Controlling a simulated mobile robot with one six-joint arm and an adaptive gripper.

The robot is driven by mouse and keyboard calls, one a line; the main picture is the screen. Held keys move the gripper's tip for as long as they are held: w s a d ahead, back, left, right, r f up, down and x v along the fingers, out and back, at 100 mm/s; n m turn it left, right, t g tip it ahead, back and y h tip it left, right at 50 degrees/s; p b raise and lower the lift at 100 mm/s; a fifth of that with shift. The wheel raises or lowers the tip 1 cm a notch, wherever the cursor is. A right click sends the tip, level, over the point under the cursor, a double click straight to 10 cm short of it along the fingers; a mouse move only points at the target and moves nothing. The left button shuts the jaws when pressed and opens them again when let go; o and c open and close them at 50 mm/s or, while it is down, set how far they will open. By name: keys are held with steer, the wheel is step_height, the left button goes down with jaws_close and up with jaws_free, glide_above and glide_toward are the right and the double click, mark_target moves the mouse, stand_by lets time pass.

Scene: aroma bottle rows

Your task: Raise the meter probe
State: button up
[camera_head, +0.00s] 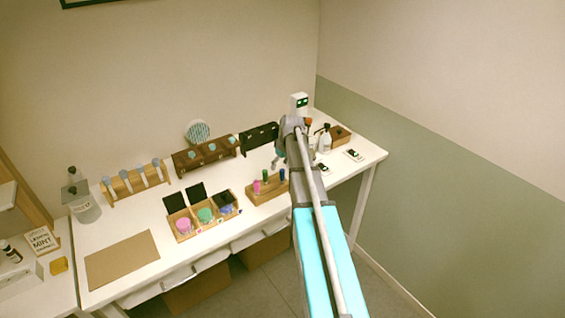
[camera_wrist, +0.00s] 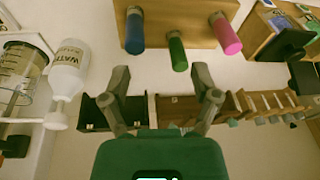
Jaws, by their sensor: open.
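I cannot pick out the meter probe for certain. Two small white devices with dark screens, which may be meters, lie on the white table: one (camera_head: 322,169) just right of my arm, the other (camera_head: 353,155) further right. A wooden block (camera_head: 262,197) holds blue, green and pink sticks. In the wrist view the blue stick (camera_wrist: 135,28), green stick (camera_wrist: 177,52) and pink stick (camera_wrist: 226,35) show beyond my fingertips. My gripper (camera_wrist: 160,78) is open with nothing between its fingers. In the head view my gripper (camera_head: 277,160) is above the table, partly hidden by my arm.
A white bottle labelled WATER (camera_wrist: 68,70) and a clear beaker (camera_wrist: 22,72) stand left in the wrist view. In the head view a wooden rack (camera_head: 206,153), a row of bottles (camera_head: 137,180) and an open box (camera_head: 204,216) stand leftward. A brown mat (camera_head: 122,259) is bare.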

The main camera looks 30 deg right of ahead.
steer(key=shift+a, duration=0.1)
stand_by(0.3)
steer(key=s+a+f+m+g+b, duration=0.1)
steer(key=s+a, duration=0.9)
steer(key=a, duration=0.4)
steer(key=s+a+f+m+g+h+b, duration=0.1)
steer(key=s+a, duration=1)
steer(key=a, duration=0.3)
steer(key=shift+s+f+m+h, duration=0.25)
steer(key=shift+s+m+h, duration=0.05)
